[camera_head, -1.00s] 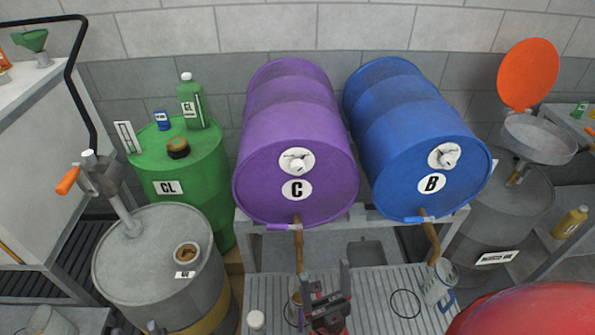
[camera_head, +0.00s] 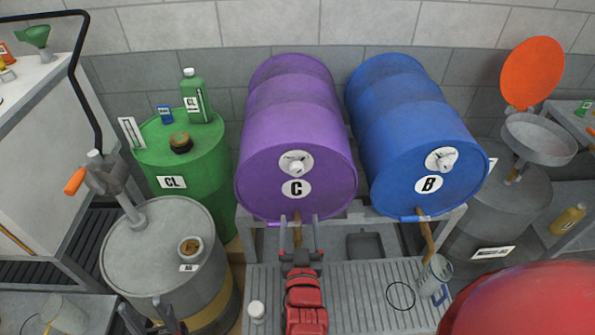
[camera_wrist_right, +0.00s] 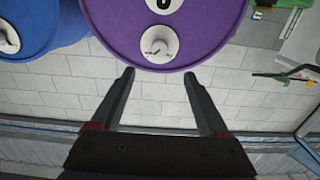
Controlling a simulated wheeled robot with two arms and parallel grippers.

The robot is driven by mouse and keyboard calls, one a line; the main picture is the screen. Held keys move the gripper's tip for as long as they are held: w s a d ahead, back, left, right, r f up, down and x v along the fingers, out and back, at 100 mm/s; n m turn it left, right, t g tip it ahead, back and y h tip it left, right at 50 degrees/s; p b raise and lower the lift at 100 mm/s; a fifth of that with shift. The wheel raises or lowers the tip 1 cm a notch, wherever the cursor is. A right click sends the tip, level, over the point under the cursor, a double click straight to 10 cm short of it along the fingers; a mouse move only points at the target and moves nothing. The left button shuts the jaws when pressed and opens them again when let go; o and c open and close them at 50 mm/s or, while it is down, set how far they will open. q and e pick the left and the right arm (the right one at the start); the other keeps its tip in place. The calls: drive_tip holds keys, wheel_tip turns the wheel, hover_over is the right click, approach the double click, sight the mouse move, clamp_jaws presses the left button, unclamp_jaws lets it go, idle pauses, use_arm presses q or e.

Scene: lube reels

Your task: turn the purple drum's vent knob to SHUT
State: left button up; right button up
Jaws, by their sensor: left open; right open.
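The purple drum (camera_head: 290,120) lies on its side on a rack, its round front marked C. Its vent knob (camera_head: 295,163) is a pale knob on a white round plate above the letter. In the right wrist view the knob (camera_wrist_right: 158,45) shows upside down on the purple drum (camera_wrist_right: 205,35); the plate's marks are too small to read. My right gripper (camera_head: 298,220) is open and empty, its fingertips pointing up below the knob and apart from it. In the wrist view its fingers (camera_wrist_right: 160,75) are spread. My left gripper (camera_head: 140,304) is open at the lower left.
A blue drum (camera_head: 415,125) marked B lies close on the right with a similar knob. Taps hang below both drums, above a grated tray (camera_head: 350,295). A green drum (camera_head: 190,165) and a grey drum (camera_head: 150,245) stand left. A red rounded surface fills the lower right.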

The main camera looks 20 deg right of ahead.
approach(297, 174)
drive_tip(key=p+x, duration=0.1)
drive_tip(key=x, duration=0.3)
drive_tip(key=p+x, duration=0.1)
drive_tip(key=x, duration=0.4)
drive_tip(key=shift+w+d+r+p, duration=0.1)
drive_tip(key=shift+w+r+p, duration=0.1)
drive_tip(key=shift+w+p, duration=0.15)
drive_tip(key=shift+w+f, duration=0.1)
drive_tip(key=shift+w, duration=0.15)
drive_tip(key=shift+c, duration=0.2)
clamp_jaws()
